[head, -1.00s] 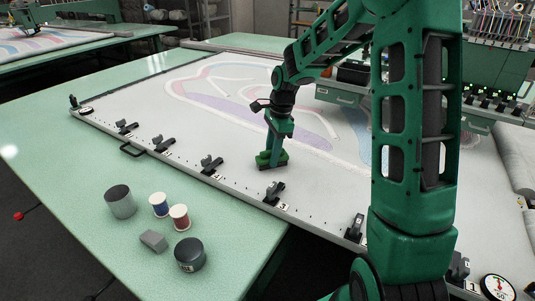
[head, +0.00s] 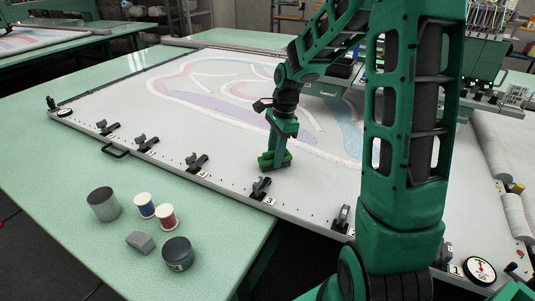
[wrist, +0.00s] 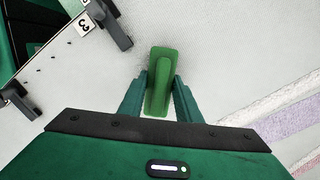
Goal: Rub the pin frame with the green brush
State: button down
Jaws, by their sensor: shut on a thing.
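My gripper (head: 279,146) points down over the pin frame and is shut on the green brush. The brush (head: 270,162) is a small green block, held low over the pale cloth just behind the clamp marked 3. It shows between my fingers in the wrist view (wrist: 161,78). Whether it touches the cloth I cannot tell. The pin frame (head: 228,187) is a wide, flat frame with small pins along its near edge and pale cloth patterned in purple, pink and blue.
Dark clamps (head: 197,162) stand along the frame's near edge, with a round gauge (head: 479,270) at its right corner. A grey cylinder (head: 103,204), blue spool (head: 145,206), red spool (head: 167,217), grey block (head: 140,242) and dark round tin (head: 177,254) stand on the green table.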

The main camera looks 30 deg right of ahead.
jog(key=shift+s+d, duration=0.15)
jog(key=shift+w+d+f, duration=0.1)
jog(key=shift+w+d, duration=0.3)
jog(key=shift+d, duration=0.1)
jog(key=shift+w+a, duration=0.6)
jog(key=shift+w, duration=0.25)
jog(key=shift+w+a, duration=0.55)
jog(key=shift+w, duration=0.3)
jog(key=shift+w+a, duration=0.65)
jog(key=shift+w, duration=0.2)
jog(key=shift+w+a, duration=0.65)
jog(key=shift+w, duration=0.15)
jog(key=shift+w+a, duration=0.65)
jog(key=shift+w, duration=0.3)
jog(key=shift+w+a, duration=0.6)
jog(key=shift+w, duration=0.4)
jog(key=shift+w+a, duration=0.65)
jog(key=shift+w, duration=0.3)
jog(key=shift+w+a, duration=0.55)
jog(key=shift+w, duration=0.15)
jog(key=shift+w+a, duration=0.5)
jog(key=shift+w, duration=0.2)
jog(key=shift+w+a, duration=0.5)
jog(key=shift+w, duration=0.25)
jog(key=shift+w+a, duration=0.5)
jog(key=shift+w, duration=0.25)
